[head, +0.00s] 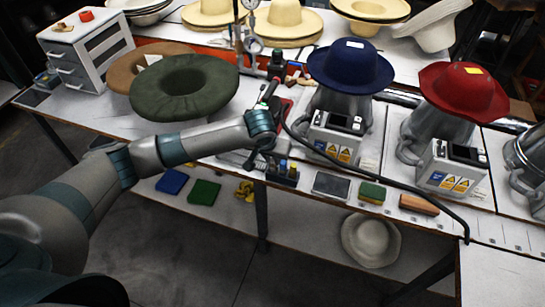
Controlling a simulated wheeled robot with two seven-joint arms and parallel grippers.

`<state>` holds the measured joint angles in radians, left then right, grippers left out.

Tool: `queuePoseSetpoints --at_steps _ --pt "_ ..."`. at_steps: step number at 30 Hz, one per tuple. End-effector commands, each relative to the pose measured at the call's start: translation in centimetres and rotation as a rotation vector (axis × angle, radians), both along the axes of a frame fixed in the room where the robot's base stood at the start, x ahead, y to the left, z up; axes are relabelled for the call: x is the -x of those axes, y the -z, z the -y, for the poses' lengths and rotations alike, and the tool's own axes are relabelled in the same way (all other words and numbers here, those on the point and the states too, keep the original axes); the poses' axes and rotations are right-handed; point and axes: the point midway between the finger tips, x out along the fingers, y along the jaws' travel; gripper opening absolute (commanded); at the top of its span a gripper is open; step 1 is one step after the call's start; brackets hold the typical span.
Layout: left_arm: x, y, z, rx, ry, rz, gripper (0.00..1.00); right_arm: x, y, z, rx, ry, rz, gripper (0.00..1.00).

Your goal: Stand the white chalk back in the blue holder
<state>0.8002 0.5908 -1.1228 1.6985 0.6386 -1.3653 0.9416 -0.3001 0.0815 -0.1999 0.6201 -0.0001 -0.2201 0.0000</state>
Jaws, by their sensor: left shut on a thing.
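My left gripper (267,160) comes in from the left over the front of the workbench, pointing down. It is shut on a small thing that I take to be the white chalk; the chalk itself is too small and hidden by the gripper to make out. The dark blue holder (284,179) stands on the bench just right of and below the fingertips. A blue stick and a yellowish stick stand upright in it. Whether the held piece touches the holder I cannot tell. My right gripper is not in view.
A dark pad (332,186), a green sponge (372,193) and a wooden brush (418,205) lie right of the holder. A black hose crosses above them. A green hat (185,88) lies left, behind my arm. A blue hat (350,66) and red hat (463,92) sit on presses behind.

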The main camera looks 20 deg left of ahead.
Motion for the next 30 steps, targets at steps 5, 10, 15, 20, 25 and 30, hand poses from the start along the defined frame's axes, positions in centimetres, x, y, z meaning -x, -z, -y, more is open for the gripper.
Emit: queuePoseSetpoints --at_steps 5,10,15,20,25,30 --pt "0.00 0.29 0.01 0.000 0.000 0.000 0.00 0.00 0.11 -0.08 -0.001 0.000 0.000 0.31" --pt "0.00 0.38 0.01 0.000 0.000 0.000 0.00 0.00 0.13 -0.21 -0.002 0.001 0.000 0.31" --pt "0.00 0.38 0.00 0.000 0.000 0.000 0.00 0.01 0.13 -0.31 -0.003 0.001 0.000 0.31" --pt "0.01 0.38 0.00 0.000 0.000 0.000 0.00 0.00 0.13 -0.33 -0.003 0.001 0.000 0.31" --pt "0.01 0.38 0.00 0.000 0.000 0.000 0.37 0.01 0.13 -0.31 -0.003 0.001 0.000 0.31" --pt "0.03 0.40 0.02 0.000 0.000 -0.001 0.37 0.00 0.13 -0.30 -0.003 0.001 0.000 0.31"
